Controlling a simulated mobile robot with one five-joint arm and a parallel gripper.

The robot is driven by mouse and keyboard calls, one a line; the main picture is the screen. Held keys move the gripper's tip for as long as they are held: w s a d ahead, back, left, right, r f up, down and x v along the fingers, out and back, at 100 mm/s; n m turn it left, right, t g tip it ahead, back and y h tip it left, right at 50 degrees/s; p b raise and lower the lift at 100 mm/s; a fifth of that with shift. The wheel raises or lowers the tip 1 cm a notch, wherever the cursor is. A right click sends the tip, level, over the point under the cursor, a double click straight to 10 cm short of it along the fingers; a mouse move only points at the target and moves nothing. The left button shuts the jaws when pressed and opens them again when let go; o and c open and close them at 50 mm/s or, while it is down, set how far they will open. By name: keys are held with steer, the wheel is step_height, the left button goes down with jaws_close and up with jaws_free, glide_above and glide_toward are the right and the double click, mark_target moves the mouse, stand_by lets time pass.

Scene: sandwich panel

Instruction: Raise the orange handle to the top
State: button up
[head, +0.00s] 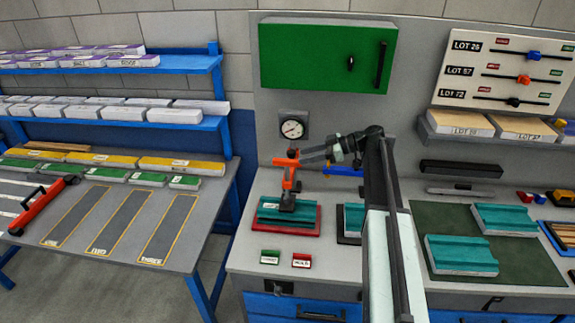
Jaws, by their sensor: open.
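The orange handle (290,170) stands at the left of the workbench, above a teal-topped panel (272,211) on a red base (305,229). It is roughly upright, with a dark knob-like piece near its top and a dark foot below, over the panel. My gripper (302,157) reaches in from the right, its fingers pointing left at the upper part of the handle. The gripper is open. The fingers overlap the handle's top in this view, and I cannot tell whether they touch it.
A blue handle (345,171) and a second teal panel (352,218) are partly hidden behind my arm. A gauge (292,128) and a green cabinet (322,56) are on the back wall. Green and red label blocks (302,261) lie in front. More teal panels (460,252) lie right.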

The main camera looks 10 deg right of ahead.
mark_target(287, 160)
steer(key=b+x, duration=0.3)
steer(key=x, duration=0.5)
steer(key=shift+d, duration=0.1)
jaws_close()
steer(key=shift+d+r, duration=0.1)
stand_by(1.1)
